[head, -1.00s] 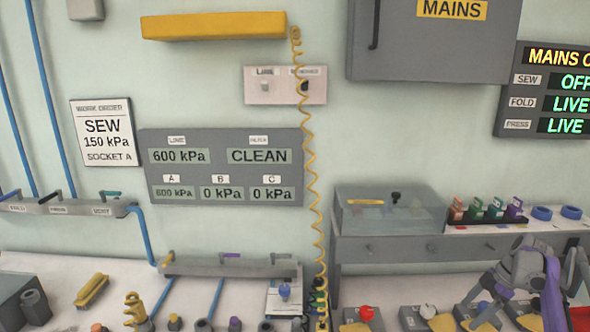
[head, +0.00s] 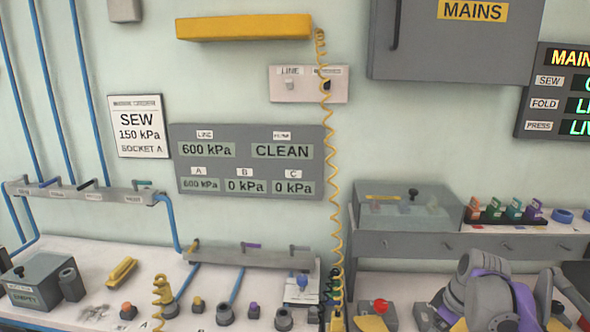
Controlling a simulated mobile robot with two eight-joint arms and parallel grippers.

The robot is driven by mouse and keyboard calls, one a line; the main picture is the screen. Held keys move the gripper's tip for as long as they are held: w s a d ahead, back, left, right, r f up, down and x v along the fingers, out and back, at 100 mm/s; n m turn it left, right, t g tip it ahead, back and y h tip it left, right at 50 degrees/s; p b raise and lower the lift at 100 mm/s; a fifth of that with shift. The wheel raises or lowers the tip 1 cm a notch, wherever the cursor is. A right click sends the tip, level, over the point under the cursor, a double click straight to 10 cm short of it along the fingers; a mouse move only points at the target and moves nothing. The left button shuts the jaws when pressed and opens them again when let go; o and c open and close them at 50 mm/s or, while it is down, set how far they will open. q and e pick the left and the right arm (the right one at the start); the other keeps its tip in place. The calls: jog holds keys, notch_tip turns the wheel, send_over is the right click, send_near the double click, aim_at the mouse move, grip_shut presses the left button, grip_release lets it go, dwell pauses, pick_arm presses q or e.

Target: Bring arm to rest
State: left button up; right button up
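My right arm (head: 488,292), grey with purple parts, is at the bottom right of the head view, in front of the right bench. Its gripper (head: 562,293) shows as dark grey finger-like parts at the right edge of the arm. I cannot tell whether it is open or shut, and no held thing can be made out. The lower part of the arm is cut off by the picture's bottom edge. My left arm and gripper are not in view.
A grey shelf (head: 400,243) with a clear-lidded box (head: 408,210) stands behind my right arm. A red-knobbed block (head: 378,312) is left of it. A yellow coiled hose (head: 336,190) hangs mid-view. The left bench (head: 85,252) holds several fittings and a yellow brush (head: 121,271).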

jog(key=s+a+f+m+t+h, duration=0.1)
jog(key=s+a+f+m, duration=0.2)
jog(key=s+a, duration=0.7)
jog(key=shift+s+a+f+m+t, duration=0.2)
jog(key=shift+s+f+m+t, duration=0.25)
jog(key=shift+s, duration=0.3)
jog(key=s+a+f+m, duration=0.1)
jog(key=s+f, duration=0.1)
jog(key=s, duration=0.1)
jog(key=s+a+f+m+t, duration=0.1)
jog(key=s+f, duration=0.1)
jog(key=s, duration=0.1)
jog(key=s+a+f+m, duration=0.1)
jog(key=s+a+f, duration=0.1)
jog(key=s, duration=0.1)
jog(key=shift+a+f+t, duration=0.1)
jog(key=shift+f+t, duration=0.05)
jog(key=shift+t, duration=0.1)
